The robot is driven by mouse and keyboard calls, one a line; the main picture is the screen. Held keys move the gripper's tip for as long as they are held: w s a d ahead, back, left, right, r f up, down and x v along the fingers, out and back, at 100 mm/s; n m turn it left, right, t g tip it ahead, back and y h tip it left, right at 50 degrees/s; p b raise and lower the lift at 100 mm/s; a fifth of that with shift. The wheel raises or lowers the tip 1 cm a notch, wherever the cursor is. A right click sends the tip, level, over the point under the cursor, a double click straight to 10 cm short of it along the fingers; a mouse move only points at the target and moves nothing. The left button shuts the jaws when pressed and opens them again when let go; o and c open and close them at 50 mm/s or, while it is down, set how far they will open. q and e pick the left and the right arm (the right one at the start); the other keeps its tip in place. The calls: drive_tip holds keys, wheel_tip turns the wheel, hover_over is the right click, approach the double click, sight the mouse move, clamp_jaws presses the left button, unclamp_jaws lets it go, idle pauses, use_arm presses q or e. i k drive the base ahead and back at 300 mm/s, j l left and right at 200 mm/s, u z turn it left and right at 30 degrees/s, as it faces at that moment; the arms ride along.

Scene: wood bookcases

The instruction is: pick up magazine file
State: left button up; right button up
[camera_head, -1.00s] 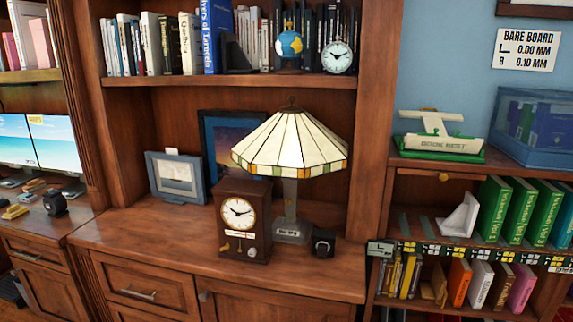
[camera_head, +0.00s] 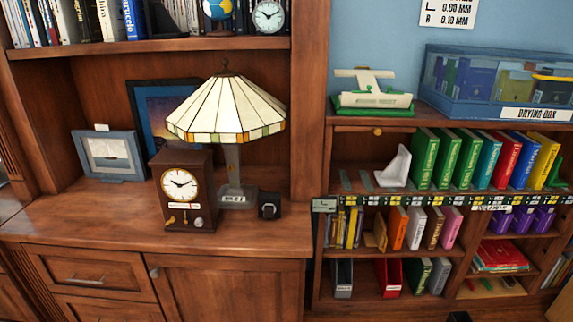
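Two upright, open-fronted holders that look like magazine files stand on the lower shelf of the right bookcase, one dark grey (camera_head: 343,279) and one red (camera_head: 389,278). Which one the task means, I cannot tell. A green book-like item (camera_head: 416,274) and a grey one (camera_head: 439,275) stand just right of the red holder. Neither of my grippers shows in the head view, so their state is hidden.
A wooden cabinet top holds a mantel clock (camera_head: 182,189), a stained-glass lamp (camera_head: 228,110) and a picture frame (camera_head: 108,155). A green-based stand (camera_head: 373,93) and a blue drying box (camera_head: 497,88) sit on the right bookcase.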

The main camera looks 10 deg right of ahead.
sight(388, 271)
drive_tip(key=z, duration=1.25)
